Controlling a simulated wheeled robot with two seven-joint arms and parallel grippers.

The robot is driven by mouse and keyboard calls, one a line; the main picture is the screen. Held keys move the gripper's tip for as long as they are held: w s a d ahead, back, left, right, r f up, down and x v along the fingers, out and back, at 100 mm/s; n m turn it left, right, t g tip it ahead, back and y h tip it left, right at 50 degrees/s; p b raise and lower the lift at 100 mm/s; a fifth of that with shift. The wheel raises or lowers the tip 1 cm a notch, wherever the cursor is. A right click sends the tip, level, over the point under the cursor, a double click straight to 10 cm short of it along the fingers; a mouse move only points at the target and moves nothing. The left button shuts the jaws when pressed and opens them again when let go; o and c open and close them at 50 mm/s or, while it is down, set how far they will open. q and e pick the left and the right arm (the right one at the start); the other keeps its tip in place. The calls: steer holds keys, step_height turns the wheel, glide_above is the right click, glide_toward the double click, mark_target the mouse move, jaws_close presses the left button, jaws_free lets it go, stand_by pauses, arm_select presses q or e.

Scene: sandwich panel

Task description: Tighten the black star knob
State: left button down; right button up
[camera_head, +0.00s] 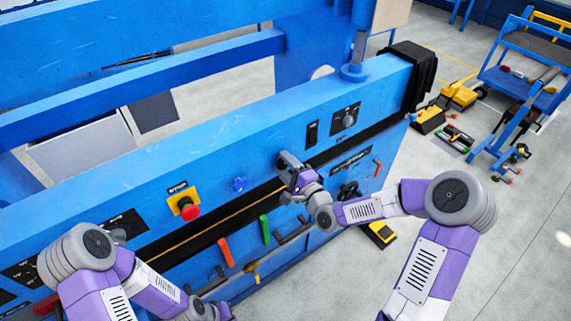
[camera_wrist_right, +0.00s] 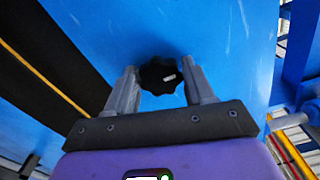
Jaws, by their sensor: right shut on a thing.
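The black star knob (camera_wrist_right: 160,75) sits on the blue panel face in the right wrist view, between the two grey fingers of my right gripper (camera_wrist_right: 161,84). The gripper is shut on it, with one finger at each side. In the head view my right gripper (camera_head: 284,164) reaches the panel front near its middle, and it hides the knob there. My left arm comes in at the lower left. Its gripper jaws do not show.
A blue cart (camera_head: 500,80) stands beyond, with open floor at right.

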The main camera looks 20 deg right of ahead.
steer(key=shift+m, duration=0.3)
steer(key=o, duration=1)
steer(key=shift+o, duration=0.2)
steer(key=shift+s, duration=0.1)
steer(key=p+v, duration=0.1)
steer(key=v, duration=0.6)
steer(key=shift+s, duration=0.2)
steer(key=shift+d, duration=0.1)
